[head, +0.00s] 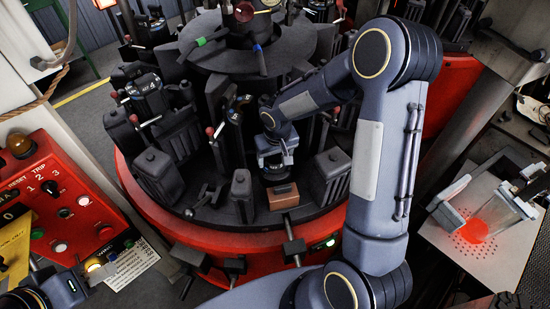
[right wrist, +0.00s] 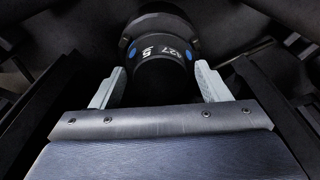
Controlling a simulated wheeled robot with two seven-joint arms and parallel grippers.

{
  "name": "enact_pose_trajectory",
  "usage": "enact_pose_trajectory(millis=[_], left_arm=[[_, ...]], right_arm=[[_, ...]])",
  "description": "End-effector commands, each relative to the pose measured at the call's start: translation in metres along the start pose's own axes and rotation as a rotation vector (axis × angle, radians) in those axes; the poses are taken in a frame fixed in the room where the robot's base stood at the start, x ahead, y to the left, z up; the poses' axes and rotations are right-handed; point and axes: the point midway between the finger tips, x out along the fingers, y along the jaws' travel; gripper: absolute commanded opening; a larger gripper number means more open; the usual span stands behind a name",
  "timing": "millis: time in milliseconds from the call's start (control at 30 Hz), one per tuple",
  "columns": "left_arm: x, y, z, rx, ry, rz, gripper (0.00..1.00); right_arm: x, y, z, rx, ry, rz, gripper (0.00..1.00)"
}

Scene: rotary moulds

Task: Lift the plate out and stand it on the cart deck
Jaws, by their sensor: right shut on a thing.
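In the head view my right gripper (head: 277,163) reaches down among the dark moulds at the front of the round turret. In the right wrist view its two pale fingers (right wrist: 160,86) stand on either side of a dark round part (right wrist: 165,75) marked 427, with blue dots, and are shut on it. I cannot tell for certain that this is the plate; dark mould walls surround it. I cannot pick out the cart deck for certain.
Several dark moulds with upright handles crowd the turret (head: 250,48); its red base (head: 190,233) curves around the front. A copper-coloured block (head: 283,196) lies just below my right gripper. A red control panel (head: 70,205) stands left. A perforated plate (head: 455,240) with glowing glass is right.

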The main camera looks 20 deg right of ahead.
Motion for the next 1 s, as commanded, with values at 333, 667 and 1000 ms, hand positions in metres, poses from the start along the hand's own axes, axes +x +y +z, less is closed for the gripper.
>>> enact_pose_trajectory(millis=[333, 667, 1000], left_arm=[[0.004, -0.002, 0.002, 0.0, 0.0, 0.0, 0.36], [0.008, -0.004, 0.004, 0.0, 0.0, 0.0, 0.36], [0.009, -0.004, 0.005, 0.0, 0.0, 0.0, 0.36]], right_arm=[[-0.061, -0.001, -0.01, 0.001, 0.012, -0.003, 0.38], [-0.131, -0.001, -0.018, -0.001, 0.01, -0.003, 0.37], [-0.168, -0.001, -0.021, -0.001, 0.007, -0.003, 0.37]])
